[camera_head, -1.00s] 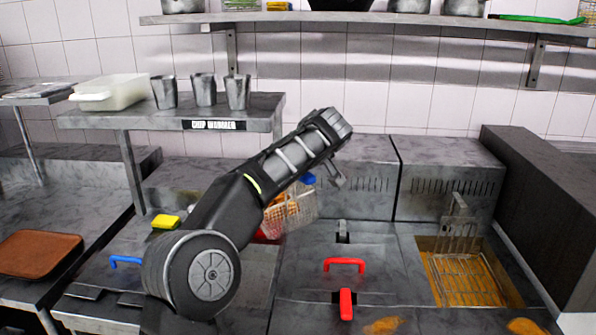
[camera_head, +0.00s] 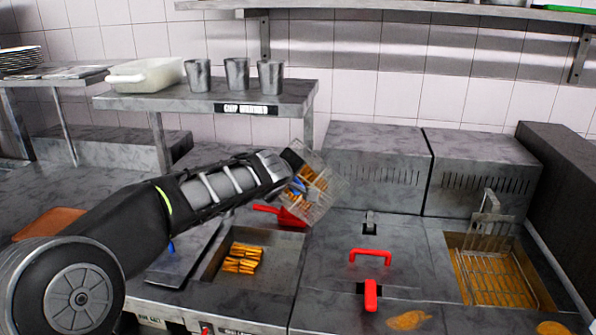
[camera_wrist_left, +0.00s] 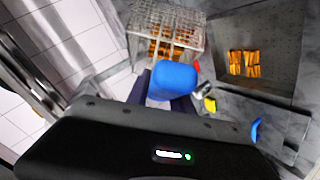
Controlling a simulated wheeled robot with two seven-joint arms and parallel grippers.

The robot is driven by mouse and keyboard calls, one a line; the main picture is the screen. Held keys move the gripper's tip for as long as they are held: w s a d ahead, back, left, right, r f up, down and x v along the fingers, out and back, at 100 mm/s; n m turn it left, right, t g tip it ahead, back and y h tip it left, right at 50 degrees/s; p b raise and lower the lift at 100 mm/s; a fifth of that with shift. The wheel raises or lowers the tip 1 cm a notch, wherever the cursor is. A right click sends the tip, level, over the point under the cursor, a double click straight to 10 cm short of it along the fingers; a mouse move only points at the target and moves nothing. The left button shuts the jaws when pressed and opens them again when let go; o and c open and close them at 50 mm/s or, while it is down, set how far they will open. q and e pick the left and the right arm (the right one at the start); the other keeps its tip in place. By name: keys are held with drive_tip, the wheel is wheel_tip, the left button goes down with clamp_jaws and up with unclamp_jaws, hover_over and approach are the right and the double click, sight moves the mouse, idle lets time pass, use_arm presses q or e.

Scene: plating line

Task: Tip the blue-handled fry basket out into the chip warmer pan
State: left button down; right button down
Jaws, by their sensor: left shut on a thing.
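The fry basket (camera_head: 318,186) is a wire basket, tilted, held in the air behind and right of the chip warmer pan (camera_head: 276,272). Brown fries show inside it. My left gripper (camera_wrist_left: 172,92) is shut on its blue handle (camera_wrist_left: 173,80); in the head view the arm and gripper (camera_head: 290,176) mostly hide the handle. The basket also shows at the top of the left wrist view (camera_wrist_left: 150,15). A small pile of fries (camera_head: 242,259) lies in the pan, and the pan also shows in the wrist view (camera_wrist_left: 277,75). My right gripper is not in view.
A red scoop (camera_head: 287,216) lies behind the pan. A lid with a red handle (camera_head: 370,255) is to the right. Another fryer basket (camera_head: 490,275) sits in oil at far right. A shelf (camera_head: 200,103) with metal cups and a white tub stands behind.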

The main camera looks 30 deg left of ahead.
use_arm(q)
drive_tip(key=s+a+f+n+t+b, duration=0.3)
drive_tip(key=f+b, duration=0.3)
drive_tip(key=b, duration=0.6)
drive_tip(key=s+a+f+n+t+b, duration=0.2)
drive_tip(key=s+f+b, duration=0.3)
drive_tip(key=b, duration=0.7)
drive_tip(key=s+a+f+n+t+y+b, duration=0.1)
drive_tip(key=s+a+f+n+t+b, duration=0.2)
drive_tip(key=f+b, duration=0.4)
drive_tip(key=shift+s+a+f+n+t+b, duration=0.45)
drive_tip(key=shift+n+t+b, duration=0.55)
drive_tip(key=shift+b, duration=1.55)
drive_tip(key=shift+d+r, duration=0.1)
drive_tip(key=shift+r, duration=0.05)
drive_tip(key=p, duration=0.5)
